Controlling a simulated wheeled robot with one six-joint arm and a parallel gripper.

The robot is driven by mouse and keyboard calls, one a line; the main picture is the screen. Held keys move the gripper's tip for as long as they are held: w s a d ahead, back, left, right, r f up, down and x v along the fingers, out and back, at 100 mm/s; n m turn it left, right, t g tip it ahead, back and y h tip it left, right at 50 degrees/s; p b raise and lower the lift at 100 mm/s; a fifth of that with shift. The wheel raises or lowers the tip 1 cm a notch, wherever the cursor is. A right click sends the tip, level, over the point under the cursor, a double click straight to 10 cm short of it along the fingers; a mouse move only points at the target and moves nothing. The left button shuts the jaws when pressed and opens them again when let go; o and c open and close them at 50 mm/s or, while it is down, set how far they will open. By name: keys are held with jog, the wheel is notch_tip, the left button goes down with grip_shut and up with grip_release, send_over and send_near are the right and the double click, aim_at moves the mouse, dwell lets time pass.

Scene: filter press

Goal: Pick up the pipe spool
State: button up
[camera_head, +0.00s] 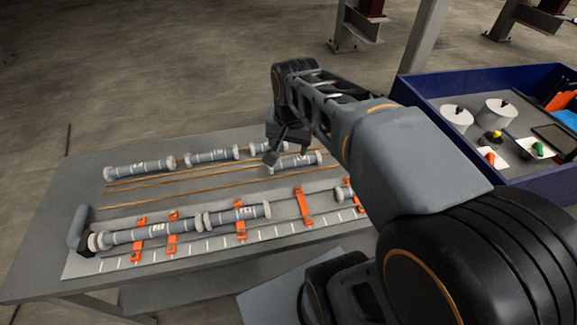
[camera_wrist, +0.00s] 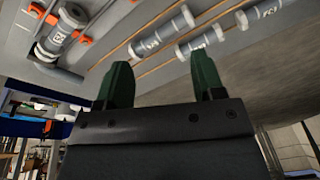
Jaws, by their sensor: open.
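Several grey pipe spools with pale flanged ends lie on the table. In the head view, a back row has a long spool (camera_head: 139,168) at left, a shorter one (camera_head: 211,156) beside it, and another (camera_head: 296,161) close under my gripper (camera_head: 286,154). A further spool behind is partly hidden by my gripper. In the wrist view my gripper (camera_wrist: 162,78) is open and empty, its two dark green fingers apart. Spools (camera_wrist: 160,34) and (camera_wrist: 200,42) lie beyond the fingertips, with a visible gap. Which spool the task means cannot be told.
A front row of spools (camera_head: 235,215) sits in a marked fixture with orange clamps (camera_head: 137,238). Thin copper-coloured rails (camera_head: 150,198) run along the grey table (camera_head: 60,205). A blue-walled bin (camera_head: 440,95) with white cylinders and small parts stands at right.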

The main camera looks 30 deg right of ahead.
jog(key=w+d+f+m+g+b, duration=0.2)
jog(key=w+d+f+m+b, duration=0.55)
jog(key=m, duration=0.55)
jog(key=b, duration=0.3)
send_over(294, 162)
jog(key=d, duration=0.3)
notch_tip(294, 162, down, 5)
jog(key=shift+f, duration=0.15)
jog(key=shift+w+f+b, duration=0.2)
jog(key=shift+f+b, duration=0.55)
jog(key=shift+f, duration=2.15)
jog(key=c, duration=1)
